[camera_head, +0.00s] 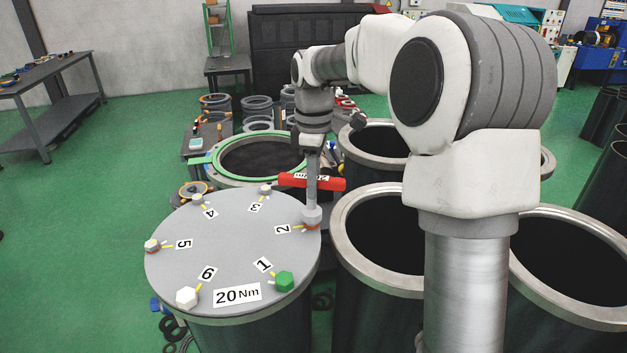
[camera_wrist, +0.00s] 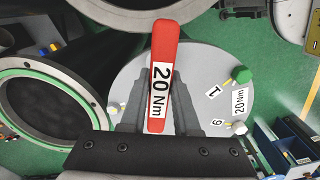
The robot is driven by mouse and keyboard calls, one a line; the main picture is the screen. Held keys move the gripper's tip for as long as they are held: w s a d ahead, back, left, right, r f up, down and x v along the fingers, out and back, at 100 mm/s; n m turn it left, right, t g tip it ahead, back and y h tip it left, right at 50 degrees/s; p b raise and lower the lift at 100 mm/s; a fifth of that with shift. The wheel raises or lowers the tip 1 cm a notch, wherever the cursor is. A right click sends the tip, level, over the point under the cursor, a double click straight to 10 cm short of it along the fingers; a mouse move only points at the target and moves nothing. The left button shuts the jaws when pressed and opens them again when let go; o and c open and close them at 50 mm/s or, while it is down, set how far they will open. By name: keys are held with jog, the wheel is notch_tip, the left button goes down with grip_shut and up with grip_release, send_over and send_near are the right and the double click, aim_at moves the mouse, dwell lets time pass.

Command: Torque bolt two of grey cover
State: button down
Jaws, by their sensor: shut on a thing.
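The grey cover (camera_head: 226,255) lies on a dark cylinder and carries bolts numbered 1 to 6 and a "20 Nm" label. Bolt one (camera_head: 284,281) has a green head. Bolt six (camera_head: 187,297) is white. My gripper (camera_head: 312,168) is shut on the red torque wrench (camera_head: 330,184), marked 20 Nm; its red handle also shows in the wrist view (camera_wrist: 164,60). The wrench's socket end (camera_head: 312,216) is down at the bolt two position, beside the "2" label, and hides that bolt's head. In the wrist view the cover (camera_wrist: 205,70) lies below the handle.
Open flanged cylinders stand to the right of the cover (camera_head: 380,240) and behind it, one with a green rim (camera_head: 222,178). A small table (camera_head: 207,140) with parts stands behind. Loose black rings lie on the floor at the cylinder's foot.

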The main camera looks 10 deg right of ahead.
jog(key=shift+f+b, duration=0.5)
jog(key=shift+f, duration=0.4)
dwell(0.3)
jog(key=m, duration=0.3)
jog(key=shift+s+f, duration=0.1)
jog(key=m, duration=0.3)
jog(key=shift+a+m, duration=0.1)
jog(key=shift+m, duration=1.5)
jog(key=shift+s+f+m, duration=0.1)
jog(key=shift+m, duration=0.5)
jog(key=shift+s+a+f+m, duration=0.1)
jog(key=shift+m, duration=1.8)
